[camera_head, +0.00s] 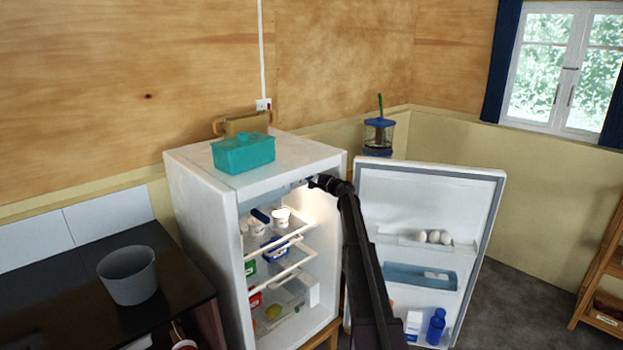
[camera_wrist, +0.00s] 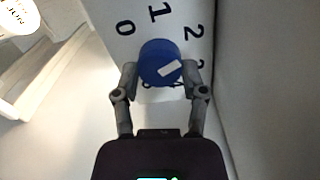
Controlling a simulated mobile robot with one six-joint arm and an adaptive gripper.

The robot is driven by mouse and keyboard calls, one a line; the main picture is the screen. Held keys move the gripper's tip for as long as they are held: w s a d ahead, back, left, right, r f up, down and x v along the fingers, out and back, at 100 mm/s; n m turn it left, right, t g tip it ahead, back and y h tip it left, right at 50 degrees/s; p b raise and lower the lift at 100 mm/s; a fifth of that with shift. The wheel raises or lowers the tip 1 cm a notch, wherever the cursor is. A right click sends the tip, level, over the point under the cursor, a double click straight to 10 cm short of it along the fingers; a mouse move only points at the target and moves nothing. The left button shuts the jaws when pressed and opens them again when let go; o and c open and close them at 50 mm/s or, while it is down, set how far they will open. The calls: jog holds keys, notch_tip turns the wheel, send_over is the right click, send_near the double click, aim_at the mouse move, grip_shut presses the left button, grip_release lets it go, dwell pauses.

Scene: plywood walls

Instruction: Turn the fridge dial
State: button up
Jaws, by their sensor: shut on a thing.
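The white fridge (camera_head: 205,215) stands with its door (camera_head: 425,205) swung open to the right. The blue round dial (camera_wrist: 158,58) is inside the fridge, on a white panel with black numbers around it, 0, 1 and 2 among them. My gripper (camera_wrist: 160,75) is shut on the dial, one finger on each side. In the head view my gripper (camera_head: 314,182) reaches into the top of the fridge opening, and the dial is too small there to read.
Fridge shelves (camera_head: 285,238) hold tubs and other food below my arm. The open door, with eggs (camera_head: 433,237) and a blue bottle (camera_head: 436,326), is close to my arm's right. A teal box (camera_head: 243,153) sits on top. A grey bucket (camera_head: 127,276) stands on the dark counter.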

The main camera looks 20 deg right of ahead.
jog(key=shift+w, duration=0.15)
jog(key=o, duration=1.2)
jog(key=shift+c, duration=0.2)
jog(key=shift+s, duration=0.25)
jog(key=v, duration=1.1)
jog(key=shift+s, duration=0.35)
jog(key=shift+d, duration=0.1)
